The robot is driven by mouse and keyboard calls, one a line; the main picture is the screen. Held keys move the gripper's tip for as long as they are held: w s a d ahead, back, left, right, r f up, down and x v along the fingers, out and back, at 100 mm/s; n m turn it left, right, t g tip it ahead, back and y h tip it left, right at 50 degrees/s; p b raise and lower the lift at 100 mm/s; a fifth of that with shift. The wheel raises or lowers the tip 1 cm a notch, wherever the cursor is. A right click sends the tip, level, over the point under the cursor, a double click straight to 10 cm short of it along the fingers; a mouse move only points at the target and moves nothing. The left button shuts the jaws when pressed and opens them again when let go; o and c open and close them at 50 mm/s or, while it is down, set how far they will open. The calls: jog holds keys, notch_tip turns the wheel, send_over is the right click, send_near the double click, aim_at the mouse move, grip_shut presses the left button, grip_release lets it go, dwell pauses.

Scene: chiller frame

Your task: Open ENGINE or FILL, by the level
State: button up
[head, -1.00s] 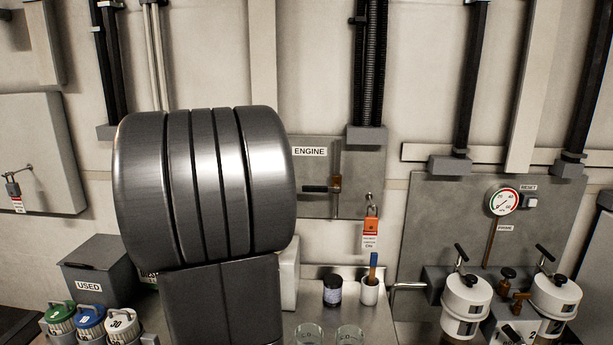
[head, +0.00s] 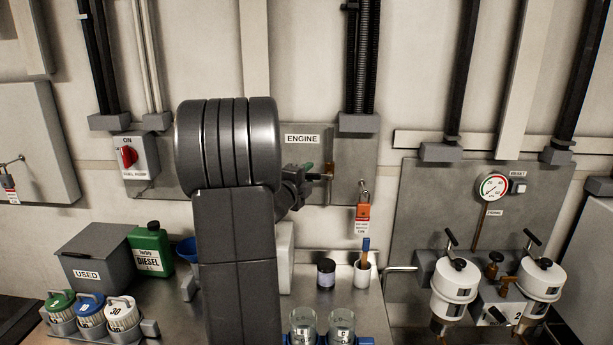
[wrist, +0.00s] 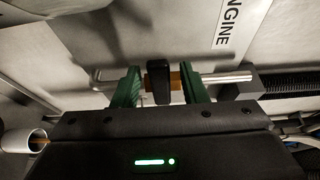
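The ENGINE label (head: 302,140) is on a grey wall panel, and it also shows in the wrist view (wrist: 236,22). Below it is a brass valve (head: 330,169) on a pipe. In the wrist view the valve's black lever (wrist: 161,84) stands in front of its brass body (wrist: 177,80). My gripper (wrist: 160,82) has its green fingers apart, one on each side of the lever, with gaps to it. In the head view my gripper (head: 309,171) is at the valve and covers the lever. No FILL label or level glass can be made out; my arm hides part of the panel.
A red ON switch (head: 129,157) is left of my arm.

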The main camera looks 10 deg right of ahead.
grip_shut()
jog(key=shift+f, duration=0.15)
